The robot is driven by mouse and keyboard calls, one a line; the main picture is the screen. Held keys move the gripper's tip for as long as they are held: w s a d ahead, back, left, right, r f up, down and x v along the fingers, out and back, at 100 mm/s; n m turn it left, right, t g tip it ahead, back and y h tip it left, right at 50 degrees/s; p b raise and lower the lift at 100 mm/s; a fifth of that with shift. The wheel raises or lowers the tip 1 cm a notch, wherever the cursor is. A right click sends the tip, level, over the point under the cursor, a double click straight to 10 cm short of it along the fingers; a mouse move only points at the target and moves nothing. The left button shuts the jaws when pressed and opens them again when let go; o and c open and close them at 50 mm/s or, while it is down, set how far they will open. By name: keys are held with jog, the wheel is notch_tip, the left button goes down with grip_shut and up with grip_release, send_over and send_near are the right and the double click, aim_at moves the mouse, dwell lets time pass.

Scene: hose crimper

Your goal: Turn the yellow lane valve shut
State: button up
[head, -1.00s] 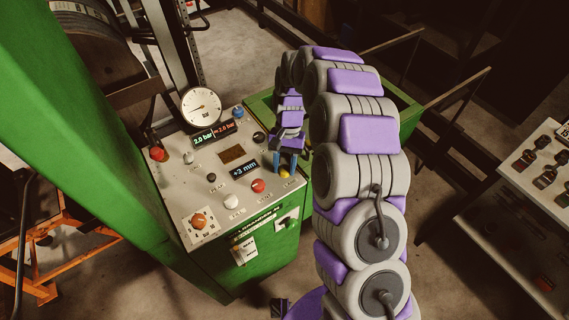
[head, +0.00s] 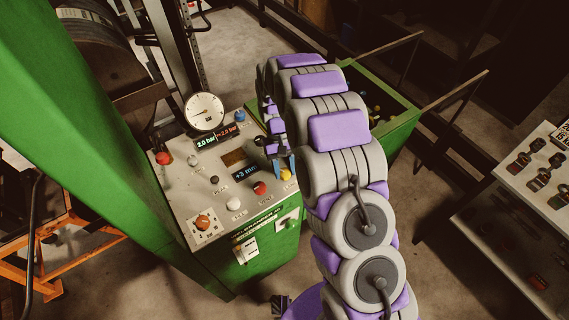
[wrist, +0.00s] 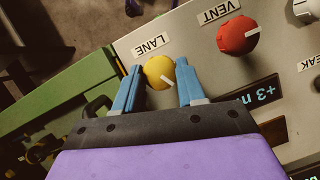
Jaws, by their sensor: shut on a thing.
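The yellow lane valve (wrist: 159,71) is a round knob with a white pointer line, on the grey panel beside the LANE label (wrist: 150,46) in the wrist view. The pointer runs from the knob's middle toward the lower right in that view. My gripper (wrist: 156,80) has one blue finger on each side of the knob and is shut on it. In the head view the yellow knob (head: 286,175) shows at the panel's right edge, just below my gripper (head: 281,166). The contact faces of the fingers are partly hidden.
The red VENT knob (wrist: 238,34) sits close beside the lane valve. The control panel (head: 185,200) also carries a gauge (head: 204,112), a red mushroom button (head: 164,159), a white knob (head: 233,203) and an orange knob (head: 202,222). A green bin (head: 398,130) stands behind my arm.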

jog(key=n+h+p, duration=0.1)
jog(key=n+p, duration=0.1)
jog(key=n, duration=0.1)
jog(key=n+t+h+p, duration=0.1)
jog(key=n+p, duration=0.1)
jog(key=n, duration=0.1)
jog(key=shift+s+a+r, duration=0.1)
jog(key=shift+a+r, duration=0.05)
jog(key=shift+r, duration=0.05)
jog(key=n+t+p, duration=0.1)
jog(key=n, duration=0.1)
jog(key=n+h+p, duration=0.1)
jog(key=n+p, duration=0.1)
jog(key=shift+s+t, duration=0.1)
jog(key=shift+t, duration=0.3)
jog(key=shift+a+n+t+p, duration=0.1)
jog(key=shift+n+t+p, duration=0.3)
jog(key=shift+n+p, duration=0.45)
jog(key=shift+f+n, duration=0.15)
jog(key=shift+n, duration=0.2)
jog(key=o, duration=1)
jog(key=shift+o, duration=0.2)
jog(key=v, duration=1.7)
jog(key=shift+a, duration=0.15)
